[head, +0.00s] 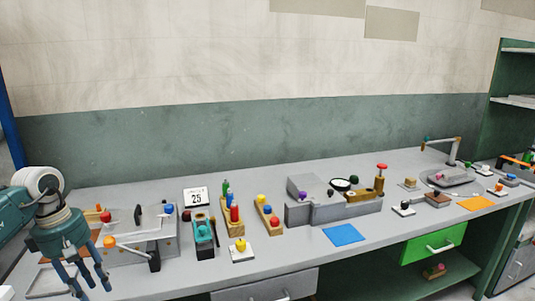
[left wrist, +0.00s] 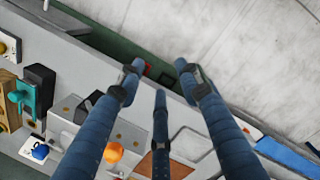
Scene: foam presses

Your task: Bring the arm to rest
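My left arm comes in from the left edge of the head view. Its gripper (head: 84,280) points down in front of the left end of the grey workbench (head: 150,277). In the left wrist view the blue fingers of the gripper (left wrist: 159,76) are spread apart with nothing between them. The grey press with an orange knob (head: 110,241) stands close beside the gripper; its orange knob also shows in the left wrist view (left wrist: 114,152). My right arm and gripper are not seen.
A teal and black fixture (head: 203,238), wooden blocks with coloured pegs (head: 268,215) and a larger grey press (head: 330,208) stand along the bench. A green drawer (head: 433,243) is under the bench.

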